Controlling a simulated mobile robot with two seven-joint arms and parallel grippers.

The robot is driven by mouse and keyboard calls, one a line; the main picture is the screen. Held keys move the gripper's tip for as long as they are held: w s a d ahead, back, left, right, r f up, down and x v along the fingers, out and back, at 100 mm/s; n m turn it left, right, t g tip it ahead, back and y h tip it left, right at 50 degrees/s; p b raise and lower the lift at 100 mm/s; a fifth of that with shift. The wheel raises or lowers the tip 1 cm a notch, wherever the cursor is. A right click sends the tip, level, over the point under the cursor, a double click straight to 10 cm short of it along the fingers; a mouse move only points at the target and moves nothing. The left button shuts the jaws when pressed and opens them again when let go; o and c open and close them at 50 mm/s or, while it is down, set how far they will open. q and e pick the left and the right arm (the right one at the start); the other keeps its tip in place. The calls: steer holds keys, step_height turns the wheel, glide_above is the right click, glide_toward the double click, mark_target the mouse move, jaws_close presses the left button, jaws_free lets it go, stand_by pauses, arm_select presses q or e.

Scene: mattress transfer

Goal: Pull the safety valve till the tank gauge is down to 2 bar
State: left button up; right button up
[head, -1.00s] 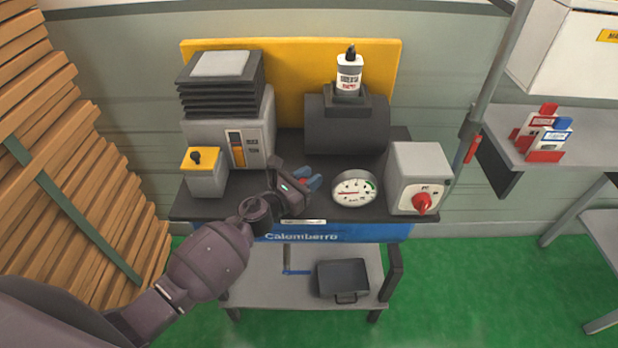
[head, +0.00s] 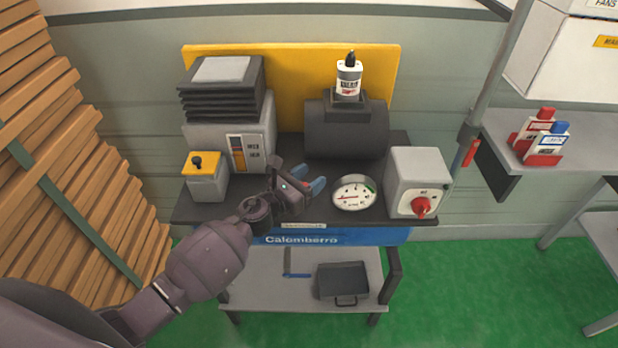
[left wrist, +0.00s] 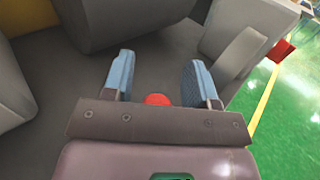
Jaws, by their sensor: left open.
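The round white tank gauge (head: 354,193) stands on the dark bench top. Its red needle points left; the numbers are too small to read. The dark grey tank (head: 345,130) lies behind it. My left gripper (head: 309,181) is open just left of the gauge, in front of the tank. In the left wrist view, its two blue fingers (left wrist: 160,65) are spread apart. A small round red part (left wrist: 157,99) shows between the fingers near their base. It may be the safety valve's pull; its lower part is hidden by the gripper. My right gripper is not in view.
A grey box with a red knob (head: 421,207) stands right of the gauge. A grey machine (head: 238,130) and a small yellow-topped box (head: 205,175) stand at left. A white bottle (head: 349,75) sits on the tank. A black tray (head: 343,282) lies on the lower shelf.

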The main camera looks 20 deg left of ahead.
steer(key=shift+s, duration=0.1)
arm_select(q)
steer(key=shift+s+a, duration=0.3)
steer(key=shift+s, duration=0.2)
steer(key=b+v, duration=0.1)
steer(key=v, duration=0.7)
steer(key=shift+s, duration=0.1)
steer(key=shift+s+a, duration=0.35)
steer(key=shift+s, duration=0.3)
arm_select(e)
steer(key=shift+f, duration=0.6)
